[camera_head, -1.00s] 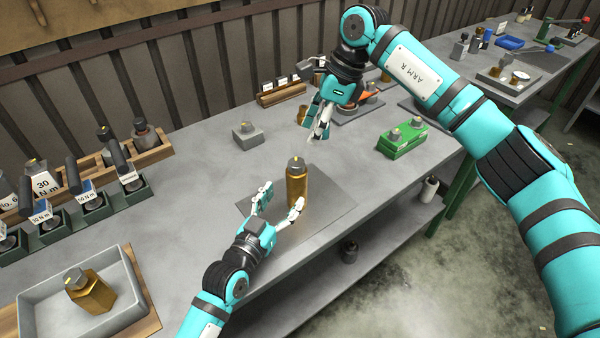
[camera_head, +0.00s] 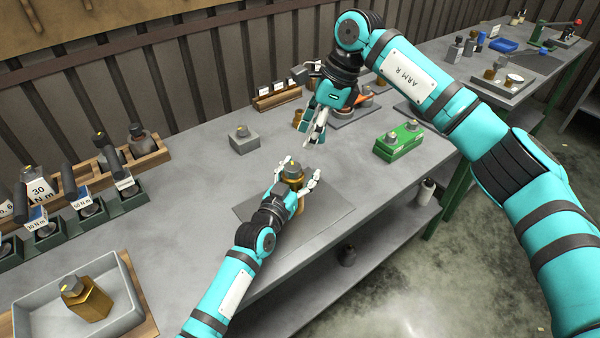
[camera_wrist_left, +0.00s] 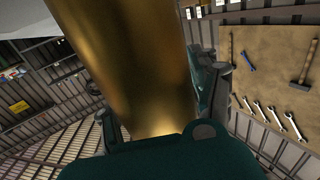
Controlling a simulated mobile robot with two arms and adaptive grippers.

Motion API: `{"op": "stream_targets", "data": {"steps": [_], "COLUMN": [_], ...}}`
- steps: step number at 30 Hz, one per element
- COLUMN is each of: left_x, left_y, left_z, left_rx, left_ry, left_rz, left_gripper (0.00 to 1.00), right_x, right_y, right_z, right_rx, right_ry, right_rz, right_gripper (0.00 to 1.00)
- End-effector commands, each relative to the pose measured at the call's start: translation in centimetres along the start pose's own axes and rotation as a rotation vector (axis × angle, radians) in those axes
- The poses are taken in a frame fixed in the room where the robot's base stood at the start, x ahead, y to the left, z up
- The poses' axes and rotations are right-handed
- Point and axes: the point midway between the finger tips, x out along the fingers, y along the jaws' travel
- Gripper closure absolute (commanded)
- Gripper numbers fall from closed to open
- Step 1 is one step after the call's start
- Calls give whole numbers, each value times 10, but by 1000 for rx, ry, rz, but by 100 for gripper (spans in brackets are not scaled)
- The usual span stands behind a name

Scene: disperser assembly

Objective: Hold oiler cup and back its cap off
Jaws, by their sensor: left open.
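The oiler cup, a brass cylinder (camera_head: 296,177) with a grey cap (camera_head: 293,168), stands upright on a dark mat (camera_head: 335,200) on the bench. My left gripper (camera_head: 298,178) is open, with its fingers on either side of the cup, and its palm and wrist hide much of the brass. In the left wrist view the brass body (camera_wrist_left: 135,65) fills the middle between the fingers; I cannot tell whether they touch it. My right gripper (camera_head: 315,138) hangs above and behind the cup, apart from it. Its fingers point down, and their gap is unclear.
A grey block (camera_head: 244,143) with a small fitting stands behind left. A green block (camera_head: 399,144) with fittings stands to the right. A tray (camera_head: 28,318) holding a brass hexagonal piece (camera_head: 87,300) is front left. Torque tools in dark holders line the left back.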

Motion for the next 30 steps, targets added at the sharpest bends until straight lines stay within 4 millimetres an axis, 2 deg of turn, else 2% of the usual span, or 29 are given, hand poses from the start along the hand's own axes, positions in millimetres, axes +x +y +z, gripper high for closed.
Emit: {"op": "stream_targets", "data": {"steps": [2, 15, 30], "left_x": [0, 0, 0], "left_y": [0, 0, 0], "left_z": [0, 0, 1], "left_rx": [0, 0, 0], "left_ry": [0, 0, -1], "left_rz": [0, 0, 0], "left_gripper": [43, 100, 100], "right_x": [0, 0, 0], "right_y": [0, 0, 0], "right_z": [0, 0, 0], "right_rx": [0, 0, 0], "right_ry": [0, 0, 0], "right_rz": [0, 0, 0], "right_gripper": [62, 62, 62]}}
